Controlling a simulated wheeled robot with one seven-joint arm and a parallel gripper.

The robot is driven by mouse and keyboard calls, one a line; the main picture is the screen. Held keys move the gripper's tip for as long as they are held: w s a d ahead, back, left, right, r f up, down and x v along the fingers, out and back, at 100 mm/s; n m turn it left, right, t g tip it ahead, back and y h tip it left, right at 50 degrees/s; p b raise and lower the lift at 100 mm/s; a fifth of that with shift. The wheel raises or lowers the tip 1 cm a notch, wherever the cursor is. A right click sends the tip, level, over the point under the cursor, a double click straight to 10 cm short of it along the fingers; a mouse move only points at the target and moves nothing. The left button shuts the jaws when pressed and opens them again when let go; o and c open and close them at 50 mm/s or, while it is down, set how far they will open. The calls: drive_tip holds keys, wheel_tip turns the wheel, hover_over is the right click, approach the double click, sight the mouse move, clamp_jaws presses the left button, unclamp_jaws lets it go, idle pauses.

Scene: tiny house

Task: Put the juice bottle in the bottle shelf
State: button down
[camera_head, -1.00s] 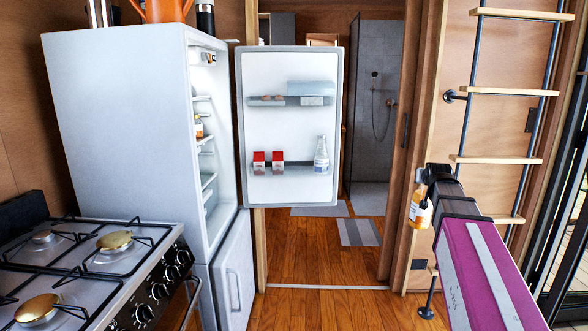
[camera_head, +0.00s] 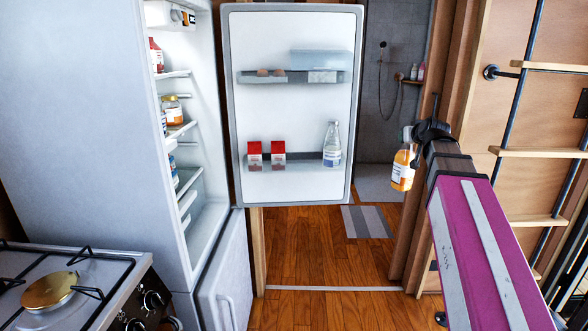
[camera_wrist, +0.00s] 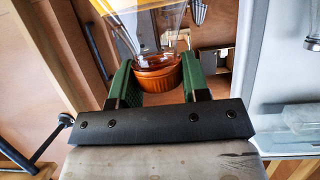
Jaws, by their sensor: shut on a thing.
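The bottle shelf (camera_head: 307,162) is the lower rack on the inside of the fridge door (camera_head: 297,113). It holds two red-and-white cartons (camera_head: 266,154) at left and a clear bottle (camera_head: 332,146) at right.
The open fridge (camera_head: 95,110) stands at left, with jars (camera_head: 172,108) on its inner shelves. An upper door rack (camera_head: 290,77) holds eggs and a box. The stove (camera_head: 60,295) is at lower left. A ladder (camera_head: 540,152) stands at right. The wooden floor (camera_head: 320,265) before the doorway is clear.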

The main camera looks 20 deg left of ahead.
drive_tip(key=s+a+r+n+g+y, duration=0.6)
drive_tip(key=s+a+r+n+y, duration=0.25)
drive_tip(key=s+a+r, duration=0.5)
drive_tip(key=t+y, duration=0.1)
drive_tip(key=y, duration=0.2)
approach(307, 111)
drive_tip(key=s+a+r, duration=0.1)
drive_tip(key=s+r, duration=0.3)
drive_tip(key=r, duration=0.1)
drive_tip(key=shift+w+a+f+n+g+h, duration=0.15)
drive_tip(key=shift+w+a+f+h, duration=0.4)
drive_tip(key=shift+a+f, duration=0.3)
drive_tip(key=shift+w+a+f+g+h, duration=0.2)
drive_tip(key=shift+w+a+f+h, duration=0.15)
drive_tip(key=shift+w+a+f, duration=0.45)
drive_tip(key=shift+w+a+f+n+g+h, duration=0.15)
drive_tip(key=shift+w+a+f+h, duration=0.4)
drive_tip(key=shift+a, duration=0.55)
drive_tip(key=shift+w+a+h, duration=0.15)
drive_tip(key=shift+a+h, duration=0.15)
drive_tip(key=shift+a, duration=0.25)
drive_tip(key=shift+f, duration=1.55)
